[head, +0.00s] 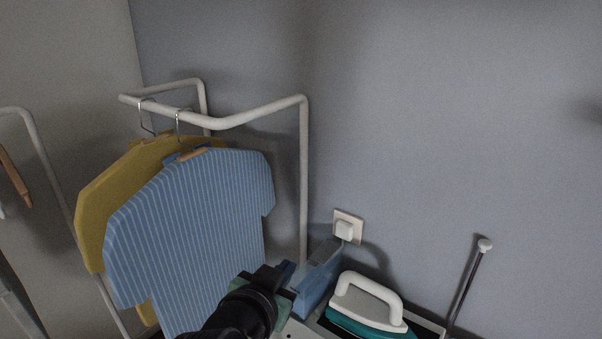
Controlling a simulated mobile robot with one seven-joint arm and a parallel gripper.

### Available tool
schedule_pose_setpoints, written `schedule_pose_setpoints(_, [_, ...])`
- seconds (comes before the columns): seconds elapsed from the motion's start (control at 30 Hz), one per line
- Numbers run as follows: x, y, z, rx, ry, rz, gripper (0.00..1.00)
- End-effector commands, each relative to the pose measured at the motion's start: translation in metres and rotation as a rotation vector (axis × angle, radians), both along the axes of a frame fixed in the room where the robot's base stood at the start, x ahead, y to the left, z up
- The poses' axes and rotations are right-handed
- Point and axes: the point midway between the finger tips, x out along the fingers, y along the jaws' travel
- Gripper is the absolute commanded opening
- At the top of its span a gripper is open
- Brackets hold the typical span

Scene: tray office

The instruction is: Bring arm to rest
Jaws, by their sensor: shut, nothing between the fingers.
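My black arm comes up from the bottom edge in the head view. Its end, my gripper (268,278), is in front of the lower right edge of the striped blue shirt. The gripper is shut and holds nothing. Its fingertips are dark and hard to make out against the blue and grey parts behind them. The lower part of my arm is cut off by the bottom of the picture.
A white rail (262,111) carries the blue shirt (195,220) and a yellow shirt (100,205) on hangers. A teal-and-white iron (367,303) stands right of my gripper. A white plug (344,230) sits in the wall socket. A thin rod (467,285) rises at right.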

Motion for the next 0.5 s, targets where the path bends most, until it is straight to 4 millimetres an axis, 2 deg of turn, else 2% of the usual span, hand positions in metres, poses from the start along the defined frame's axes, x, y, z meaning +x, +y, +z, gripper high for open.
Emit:
schedule_pose_setpoints(0.03, [0.004,-0.002,0.044,-0.006,-0.105,0.044,0.00])
schedule_pose_setpoints(0.13, [0.001,-0.004,0.121,-0.039,-0.300,0.123,0.00])
schedule_pose_setpoints(0.23, [-0.016,-0.009,0.196,-0.095,-0.500,0.179,0.00])
schedule_pose_setpoints(0.3, [-0.036,-0.014,0.246,-0.142,-0.640,0.202,0.00])
schedule_pose_setpoints(0.4, [-0.073,-0.019,0.308,-0.217,-0.827,0.220,0.00])
schedule_pose_setpoints(0.5, [-0.111,-0.023,0.353,-0.286,-0.983,0.220,0.00])
